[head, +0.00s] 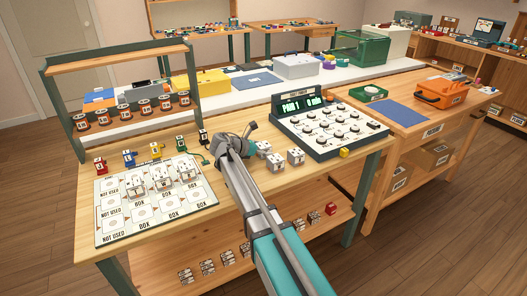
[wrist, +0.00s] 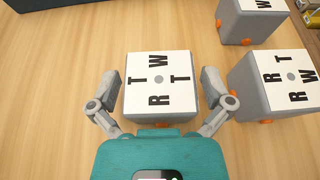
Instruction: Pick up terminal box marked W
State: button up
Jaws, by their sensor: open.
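My gripper (wrist: 160,76) is open, with one finger on each side of a grey terminal box (wrist: 133,106). The white top of this box carries the letters W, T, T and R around a grey dot. Whether the fingers touch it is hard to tell. A second grey box (wrist: 290,76) with R, T and W on top stands close to the right. A third box (wrist: 252,18) showing a W is cut off at the top right. In the head view my gripper (head: 238,143) is low over the table, left of white-topped boxes (head: 296,157).
A labelled board (head: 120,217) with several boxes (head: 162,183) on it lies to the left. A dial panel (head: 330,128) with a green display stands to the right, and a yellow cube (head: 344,153) near its front corner. Bare wood lies left of the gripped-around box.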

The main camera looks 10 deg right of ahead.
jog(key=c, duration=1.1)
jog(key=shift+r, duration=0.1)
notch_tip(320, 180, up, 3)
jog(key=p, duration=0.2)
jog(key=shift+f+p, duration=0.2)
jog(key=shift+p, duration=0.15)
jog(key=s+r+p, duration=1)
jog(key=s, duration=0.4)
jog(key=shift+a+r, duration=0.15)
jog(key=shift+a, duration=0.05)
